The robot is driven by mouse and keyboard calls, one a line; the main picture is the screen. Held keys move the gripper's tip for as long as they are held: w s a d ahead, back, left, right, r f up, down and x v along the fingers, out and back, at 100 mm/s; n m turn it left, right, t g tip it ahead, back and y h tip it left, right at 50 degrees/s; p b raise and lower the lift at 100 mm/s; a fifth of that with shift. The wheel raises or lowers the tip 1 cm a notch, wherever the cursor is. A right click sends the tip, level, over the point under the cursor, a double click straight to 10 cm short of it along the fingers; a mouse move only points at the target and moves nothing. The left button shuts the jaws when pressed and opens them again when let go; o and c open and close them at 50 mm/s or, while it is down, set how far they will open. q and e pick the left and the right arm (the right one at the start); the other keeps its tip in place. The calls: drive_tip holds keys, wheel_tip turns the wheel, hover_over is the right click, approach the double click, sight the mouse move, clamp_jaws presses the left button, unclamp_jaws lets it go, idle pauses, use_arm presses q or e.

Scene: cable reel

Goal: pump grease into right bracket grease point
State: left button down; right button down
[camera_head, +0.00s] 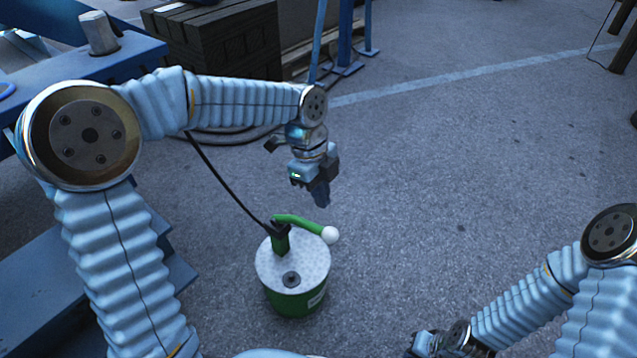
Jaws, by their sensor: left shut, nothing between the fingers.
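The grease pump (292,292) is a green bucket with a pale grey lid, standing upright on the floor. Its curved green pump handle (299,221) ends in a white ball knob (329,235). A black hose (221,178) runs from the pump head up and left, passing behind my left arm. My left gripper (321,196) points down above and behind the handle, shut and empty, apart from the knob in the picture. My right gripper (421,345) is low at the bottom edge, partly cut off; its fingers are unclear. I cannot make out the bracket grease point.
A blue steel frame (75,75) with a metal pin (98,33) stands at the left, partly behind my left arm. A dark wooden crate (215,45) and blue posts (347,45) are at the back. The grey floor to the right is clear.

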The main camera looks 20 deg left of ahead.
sight(329, 229)
use_arm(q)
drive_tip(key=f, duration=0.2)
drive_tip(key=d+f, duration=0.1)
drive_tip(key=f, duration=0.2)
drive_tip(key=f+b, duration=0.1)
drive_tip(key=f, duration=0.1)
drive_tip(key=shift+s+d+f, duration=0.15)
drive_tip(key=shift+d+f, duration=0.1)
use_arm(e)
drive_tip(key=shift+f, duration=0.6)
drive_tip(key=shift+d, duration=0.1)
